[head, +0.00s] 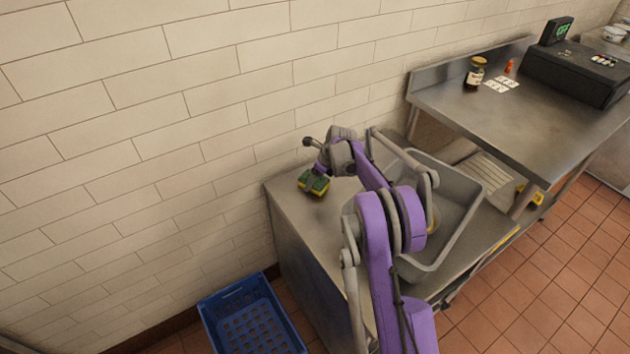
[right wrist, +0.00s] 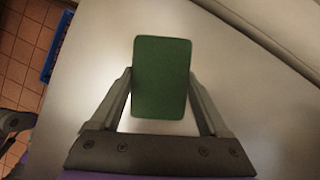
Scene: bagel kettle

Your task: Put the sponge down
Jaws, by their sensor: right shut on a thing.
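The sponge (head: 313,183), green with a yellow layer, is at the left end of the steel counter (head: 288,196) in the head view. In the right wrist view the green face of the sponge (right wrist: 162,78) fills the space between the two fingers. My right gripper (head: 318,172) is shut on it, and the right wrist view shows the gripper (right wrist: 162,100) with a finger on each side. The sponge is over the counter top, close to its surface; I cannot tell whether it touches. My left gripper is not in view.
A grey tub (head: 460,215) stands on the counter to the right of the sponge. A blue crate (head: 208,318) is on the floor at the counter's left. The tiled wall (head: 180,110) runs behind. A higher steel table (head: 480,118) with a jar (head: 475,74) is at the right.

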